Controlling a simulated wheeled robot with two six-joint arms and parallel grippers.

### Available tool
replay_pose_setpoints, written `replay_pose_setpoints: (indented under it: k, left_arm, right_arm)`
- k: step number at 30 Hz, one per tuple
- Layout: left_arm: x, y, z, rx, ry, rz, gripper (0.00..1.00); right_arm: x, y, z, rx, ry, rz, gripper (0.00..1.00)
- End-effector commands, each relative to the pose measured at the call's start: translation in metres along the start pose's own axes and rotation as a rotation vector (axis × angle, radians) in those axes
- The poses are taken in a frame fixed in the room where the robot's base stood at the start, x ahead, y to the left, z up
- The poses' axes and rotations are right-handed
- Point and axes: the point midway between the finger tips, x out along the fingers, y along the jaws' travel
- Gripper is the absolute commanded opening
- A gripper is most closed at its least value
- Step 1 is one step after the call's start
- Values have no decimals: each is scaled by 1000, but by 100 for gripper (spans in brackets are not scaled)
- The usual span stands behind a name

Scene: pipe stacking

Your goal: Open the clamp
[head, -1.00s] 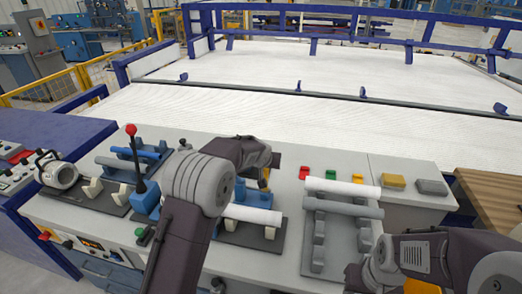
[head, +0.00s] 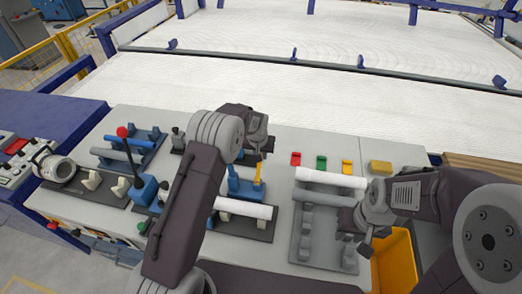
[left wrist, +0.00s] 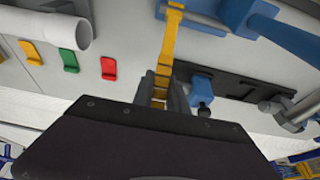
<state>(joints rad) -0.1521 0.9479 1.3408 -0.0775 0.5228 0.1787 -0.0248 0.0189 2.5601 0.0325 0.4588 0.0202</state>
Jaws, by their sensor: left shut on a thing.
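The clamp is a blue block (head: 246,188) with a yellow lever (head: 259,172), on a dark base plate beside a white pipe (head: 243,209) in the head view. In the left wrist view the yellow lever (left wrist: 171,40) runs from the blue clamp part at the top down between my left gripper's fingers (left wrist: 164,92), which are shut on it. In the head view my left wrist and forearm partly hide the clamp and pipe. My right gripper (head: 360,234) hangs by the right edge of the grey pipe rack; its finger gap is unclear.
A grey rack (head: 300,245) holds a white pipe (head: 331,177) and a grey pipe. Red, green and yellow blocks (head: 321,162) lie behind it. A yellow bin (head: 397,262) stands at the right.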

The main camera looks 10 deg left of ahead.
Motion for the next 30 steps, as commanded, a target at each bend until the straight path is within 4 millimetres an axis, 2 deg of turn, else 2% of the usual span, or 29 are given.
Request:
replay_pose_setpoints:
  k: [9,10,12,22,26,30]
  left_arm:
    - [1,0,1,0,-2,0,0]
    - [1,0,1,0,-2,0,26]
    - [1,0,1,0,-2,0,40]
    - [-4,0,-1,0,2,0,40]
    - [-27,0,-1,0,4,1,40]
    - [-59,0,-1,0,4,0,40]
  right_arm:
    - [0,0,0,0,0,0,35]
    - [0,0,0,0,0,0,35]
    - [0,0,0,0,0,0,35]
    - [1,0,0,0,0,0,35]
    - [5,0,0,0,0,0,35]
    - [9,0,1,0,0,0,35]
